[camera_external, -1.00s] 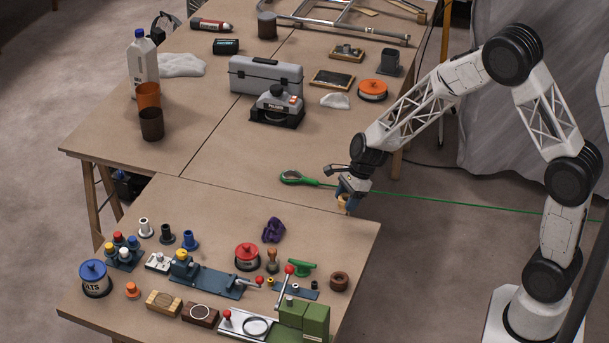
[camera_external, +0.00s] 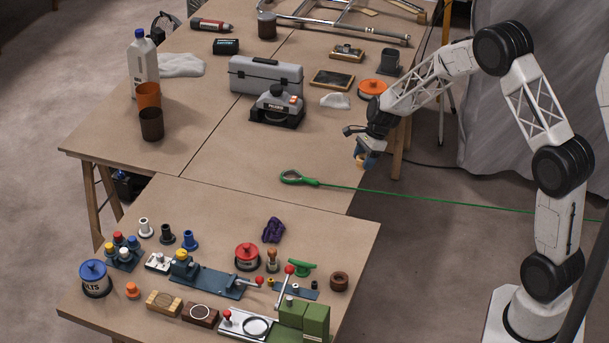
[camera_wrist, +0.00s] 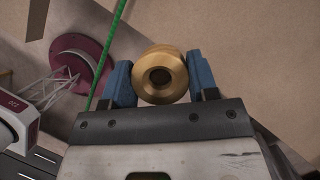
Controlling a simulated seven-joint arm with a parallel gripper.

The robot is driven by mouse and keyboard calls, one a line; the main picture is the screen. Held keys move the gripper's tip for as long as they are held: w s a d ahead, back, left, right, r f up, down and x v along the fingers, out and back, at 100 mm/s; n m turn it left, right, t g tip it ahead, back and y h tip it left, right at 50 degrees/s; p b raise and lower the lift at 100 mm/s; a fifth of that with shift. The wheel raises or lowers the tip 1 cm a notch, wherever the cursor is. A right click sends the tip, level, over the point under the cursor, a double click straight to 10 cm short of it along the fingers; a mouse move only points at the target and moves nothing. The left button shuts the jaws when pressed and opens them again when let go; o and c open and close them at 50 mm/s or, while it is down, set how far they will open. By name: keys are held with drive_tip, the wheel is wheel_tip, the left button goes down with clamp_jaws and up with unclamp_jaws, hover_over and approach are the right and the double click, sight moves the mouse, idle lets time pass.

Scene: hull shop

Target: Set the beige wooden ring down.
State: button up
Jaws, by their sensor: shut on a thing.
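The beige wooden ring (camera_wrist: 160,56) is between the two blue fingers of my gripper (camera_wrist: 161,78) in the wrist view, with its dark hole facing the camera. The fingers are shut on it from both sides. In the external view my gripper (camera_external: 364,160) is raised at the right edge of the far table. The ring is too small and covered there to make out clearly.
A green handle (camera_external: 292,178) with a long green line lies across the table and runs off to the right. The near table (camera_external: 340,235) is crowded at its front with fixtures and pegs. The far table's (camera_external: 215,135) middle right is clear. An orange-lidded tin (camera_external: 372,87) stands behind my gripper.

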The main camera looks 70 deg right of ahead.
drive_tip(key=shift+d, duration=0.1)
idle(0.3)
hover_over(327, 158)
drive_tip(key=d, duration=0.1)
drive_tip(key=shift+s+d+f, duration=0.1)
drive_tip(key=shift+s+f, duration=0.35)
drive_tip(key=shift+f, duration=0.3)
drive_tip(key=shift+f, duration=1.75)
drive_tip(key=shift+f, duration=0.2)
drive_tip(key=o, duration=1)
drive_tip(key=shift+r, duration=0.2)
